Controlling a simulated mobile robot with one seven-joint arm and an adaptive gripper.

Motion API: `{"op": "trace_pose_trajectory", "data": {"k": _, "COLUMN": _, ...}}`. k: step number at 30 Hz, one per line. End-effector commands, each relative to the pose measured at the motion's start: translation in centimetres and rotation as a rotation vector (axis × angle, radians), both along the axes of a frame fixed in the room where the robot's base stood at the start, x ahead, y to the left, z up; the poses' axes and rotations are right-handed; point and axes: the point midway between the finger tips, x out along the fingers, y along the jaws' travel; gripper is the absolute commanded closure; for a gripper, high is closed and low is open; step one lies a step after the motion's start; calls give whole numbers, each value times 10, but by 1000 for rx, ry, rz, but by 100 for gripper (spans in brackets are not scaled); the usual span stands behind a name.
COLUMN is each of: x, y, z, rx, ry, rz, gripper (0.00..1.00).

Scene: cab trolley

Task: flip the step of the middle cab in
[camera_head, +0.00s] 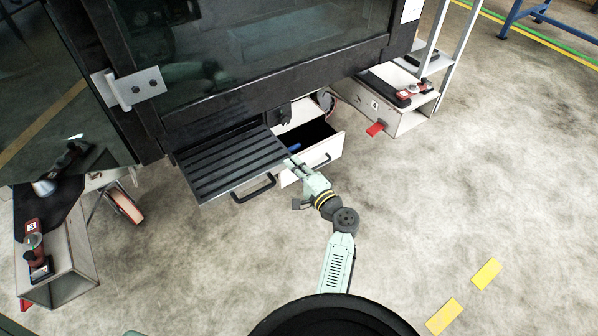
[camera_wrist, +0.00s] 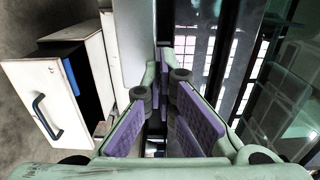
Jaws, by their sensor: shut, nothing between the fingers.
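The middle cab's step (camera_head: 230,162) is a black ribbed plate, folded out below the dark glass door (camera_head: 270,55) in the head view. A black bar handle (camera_head: 254,189) sticks out at its front edge. My gripper (camera_head: 292,162) is by the step's right front corner, above the open drawer; contact cannot be told. In the wrist view my gripper (camera_wrist: 168,75) shows purple pads and is shut, with nothing held. Dark and shiny surfaces lie close beyond the fingers there; which of them is the step is unclear.
A white drawer (camera_head: 321,161) stands open under the cab, with a blue thing inside; it also shows in the wrist view (camera_wrist: 40,100). White boxes with red-handled tools stand left (camera_head: 70,270) and right (camera_head: 385,110). The floor in front is clear.

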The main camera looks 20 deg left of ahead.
Motion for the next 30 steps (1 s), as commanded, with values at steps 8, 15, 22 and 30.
{"op": "trace_pose_trajectory", "data": {"k": 8, "x": 48, "y": 65, "z": -4, "rx": -2, "ry": -7, "rz": 7, "gripper": 100}}
{"op": "trace_pose_trajectory", "data": {"k": 15, "x": 88, "y": 116, "z": -4, "rx": -2, "ry": -6, "rz": 5, "gripper": 100}}
{"op": "trace_pose_trajectory", "data": {"k": 22, "x": 113, "y": 146, "z": -2, "rx": -1, "ry": -3, "rz": 2, "gripper": 100}}
{"op": "trace_pose_trajectory", "data": {"k": 30, "x": 122, "y": 156, "z": 0, "rx": 1, "ry": -1, "rz": 0, "gripper": 100}}
